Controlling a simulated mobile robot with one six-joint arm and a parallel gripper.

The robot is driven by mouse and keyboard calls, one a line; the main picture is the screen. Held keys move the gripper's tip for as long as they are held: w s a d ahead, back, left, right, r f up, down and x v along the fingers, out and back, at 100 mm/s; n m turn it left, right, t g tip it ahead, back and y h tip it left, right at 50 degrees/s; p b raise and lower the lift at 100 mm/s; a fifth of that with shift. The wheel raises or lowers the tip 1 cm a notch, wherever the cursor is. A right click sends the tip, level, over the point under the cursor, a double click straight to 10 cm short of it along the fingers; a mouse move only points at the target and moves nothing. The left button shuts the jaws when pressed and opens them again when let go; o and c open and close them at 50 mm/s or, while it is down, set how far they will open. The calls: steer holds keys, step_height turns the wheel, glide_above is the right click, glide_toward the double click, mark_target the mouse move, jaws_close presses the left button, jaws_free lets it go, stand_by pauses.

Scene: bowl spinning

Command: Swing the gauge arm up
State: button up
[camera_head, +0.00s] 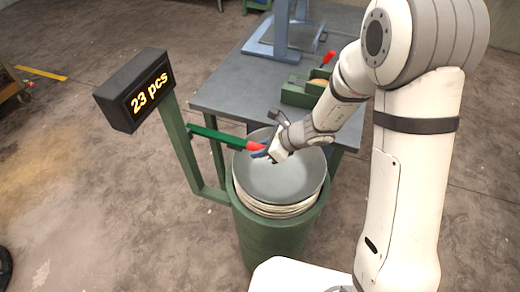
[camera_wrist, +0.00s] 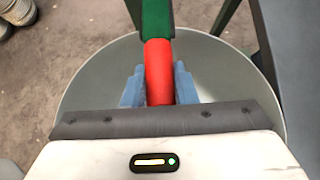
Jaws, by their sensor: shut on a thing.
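The gauge arm (camera_head: 217,136) is a green bar with a red tip, reaching from the green post over the stack of grey bowls (camera_head: 285,178). Its green part also shows at the top of the wrist view (camera_wrist: 156,18). My gripper (camera_head: 261,152) is at the red tip (camera_wrist: 159,68), with its blue fingers on both sides of it, shut on it. The arm looks roughly level, a little above the top bowl. The bowls sit in a green round bin (camera_head: 268,238). In the head view the gripper hides part of the tip.
A display box (camera_head: 137,90) on the green post reads "23 pcs". A grey table (camera_head: 232,84) stands behind the bin, with a green box (camera_head: 300,92) and a blue-grey stand (camera_head: 279,40) on it. Open floor lies to the left.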

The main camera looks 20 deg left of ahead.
steer(key=shift+r+p, duration=0.45)
steer(key=shift+r, duration=0.8)
steer(key=r+p, duration=0.1)
steer(key=r, duration=0.1)
steer(key=a+r+p, duration=0.1)
steer(key=r+p, duration=0.1)
steer(key=shift+r+p, duration=0.3)
steer(key=shift+r, duration=0.1)
steer(key=shift+w, duration=0.1)
steer(key=r+p, duration=0.1)
steer(key=a+r+p, duration=0.1)
steer(key=r, duration=0.1)
steer(key=a+r+p, duration=0.1)
steer(key=shift+r, duration=0.2)
